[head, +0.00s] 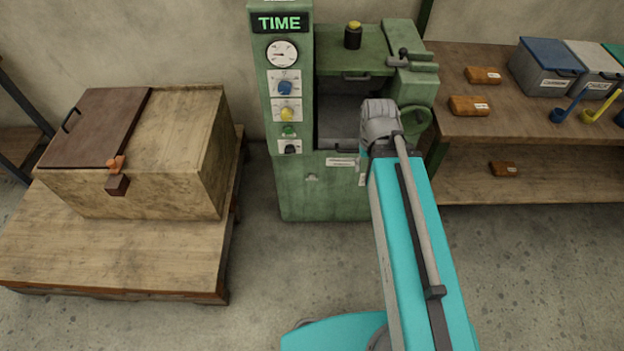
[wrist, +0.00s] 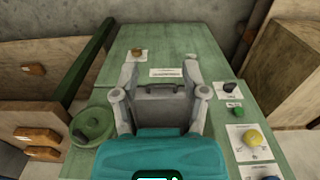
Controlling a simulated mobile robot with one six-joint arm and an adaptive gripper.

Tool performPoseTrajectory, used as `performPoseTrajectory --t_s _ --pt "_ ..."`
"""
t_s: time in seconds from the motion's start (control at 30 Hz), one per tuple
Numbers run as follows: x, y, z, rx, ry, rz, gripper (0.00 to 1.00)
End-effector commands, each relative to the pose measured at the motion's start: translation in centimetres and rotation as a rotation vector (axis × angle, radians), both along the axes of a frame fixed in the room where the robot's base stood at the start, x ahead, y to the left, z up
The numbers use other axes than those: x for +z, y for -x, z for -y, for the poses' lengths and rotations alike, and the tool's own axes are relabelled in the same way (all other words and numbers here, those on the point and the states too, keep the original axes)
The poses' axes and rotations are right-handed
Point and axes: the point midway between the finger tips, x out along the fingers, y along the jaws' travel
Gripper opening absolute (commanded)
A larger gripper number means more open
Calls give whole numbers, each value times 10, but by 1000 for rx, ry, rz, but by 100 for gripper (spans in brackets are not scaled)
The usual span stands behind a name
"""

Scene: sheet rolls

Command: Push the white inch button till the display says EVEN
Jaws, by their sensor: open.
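The display (head: 279,23) on top of the green machine (head: 322,198) reads TIME in green letters. In the wrist view, a small tan knob or button (wrist: 138,53) sits on a white label on the machine's green face, beyond my left finger. A small pale fitting (head: 311,177) shows low on the machine's front in the head view; I cannot tell what it is. My gripper (wrist: 157,71) is open, its two fingers apart with nothing seen between them. In the head view its fingertips are hidden behind my arm.
The control column carries a blue knob (head: 285,88), a yellow knob (head: 286,114), a green button (head: 288,131) and a black knob (head: 291,149). A handwheel (wrist: 93,125) is left of my gripper. A wooden chest (head: 150,170) stands left; a shelf bench (head: 470,120) stands right.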

Motion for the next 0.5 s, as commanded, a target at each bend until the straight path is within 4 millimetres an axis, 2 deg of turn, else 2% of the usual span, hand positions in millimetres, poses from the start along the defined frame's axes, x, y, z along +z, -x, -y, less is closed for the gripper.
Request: performPoseTrajectory --t_s 0.1,0.13,0.4,0.43,0.5 --pt "0 0 0 0 0 0 57" --pt "0 0 0 0 0 0 53" --pt "0 0 0 0 0 0 3" --pt "0 0 0 0 0 0 0" --pt "0 0 0 0 0 0 0"
